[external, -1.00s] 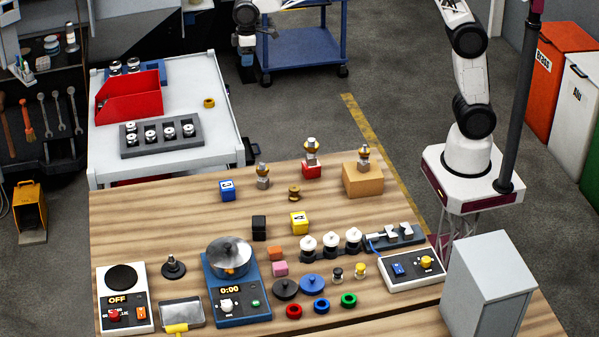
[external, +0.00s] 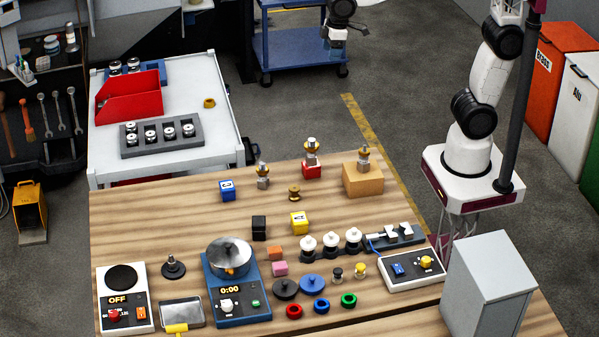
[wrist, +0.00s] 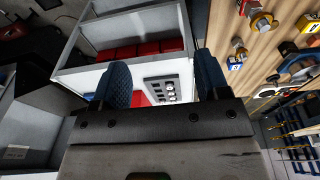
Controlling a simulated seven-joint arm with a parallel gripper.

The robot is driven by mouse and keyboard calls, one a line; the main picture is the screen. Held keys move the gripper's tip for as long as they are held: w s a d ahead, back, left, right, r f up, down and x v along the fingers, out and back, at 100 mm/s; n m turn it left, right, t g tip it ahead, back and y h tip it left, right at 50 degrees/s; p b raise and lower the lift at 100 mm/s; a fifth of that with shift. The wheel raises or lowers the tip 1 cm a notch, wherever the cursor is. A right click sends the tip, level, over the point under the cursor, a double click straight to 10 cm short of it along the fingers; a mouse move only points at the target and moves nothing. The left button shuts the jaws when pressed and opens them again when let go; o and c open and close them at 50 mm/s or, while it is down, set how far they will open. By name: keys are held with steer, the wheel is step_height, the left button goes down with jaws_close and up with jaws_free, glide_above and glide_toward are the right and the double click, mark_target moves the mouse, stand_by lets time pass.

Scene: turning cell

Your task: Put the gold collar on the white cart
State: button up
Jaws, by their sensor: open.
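A gold collar (external: 209,103) lies on the right part of the white cart's top (external: 188,95), apart from the red bin and the grey tray. My gripper (external: 334,50) is in the air beyond the table, well to the right of the cart and in front of the blue cart. Its two blue fingers (wrist: 162,82) stand wide apart in the wrist view, with nothing between them. The collar cannot be made out in the wrist view.
The cart holds a red bin (external: 130,94) and a grey tray (external: 160,136) of metal parts. Other gold pieces sit on the wooden table, including a small spool (external: 294,193) and stacked parts (external: 311,147). A blue cart (external: 290,50) stands behind. A dark pole (external: 517,100) rises beside my base.

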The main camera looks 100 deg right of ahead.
steer(key=s+a+f, duration=0.2)
steer(key=s, duration=0.6)
steer(key=s+a+f, duration=0.2)
steer(key=s, duration=0.6)
steer(key=s+a+f, duration=0.2)
steer(key=s+f, duration=0.1)
steer(key=s, duration=0.6)
steer(key=shift+a+t, duration=0.15)
steer(key=shift+t, duration=0.25)
